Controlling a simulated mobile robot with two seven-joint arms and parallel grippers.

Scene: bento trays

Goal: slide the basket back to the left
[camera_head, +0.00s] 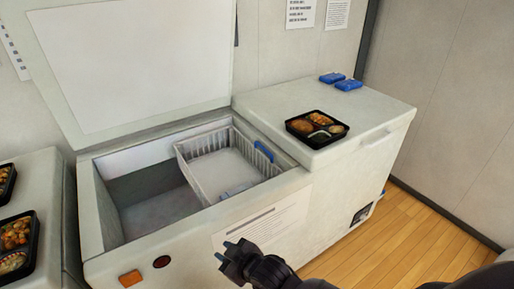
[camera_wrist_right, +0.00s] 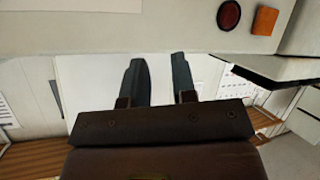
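A white wire basket (camera_head: 187,158) with blue handles sits at the right side of the open freezer (camera_head: 95,217). Its far-right blue handle (camera_head: 264,151) shows clearly; another blue part shows low at its near side. The left part of the freezer's inside is empty. My right gripper (camera_head: 229,250) is in front of the freezer's front wall, below the rim and apart from the basket. In the right wrist view its two fingers (camera_wrist_right: 160,80) are spread with nothing between them. My left gripper is not in view.
The freezer lid (camera_head: 140,60) stands raised at the back. A bento tray (camera_head: 291,127) and two blue packs (camera_head: 348,85) lie on the closed right part. More bento trays (camera_head: 34,247) stand on a white surface at left.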

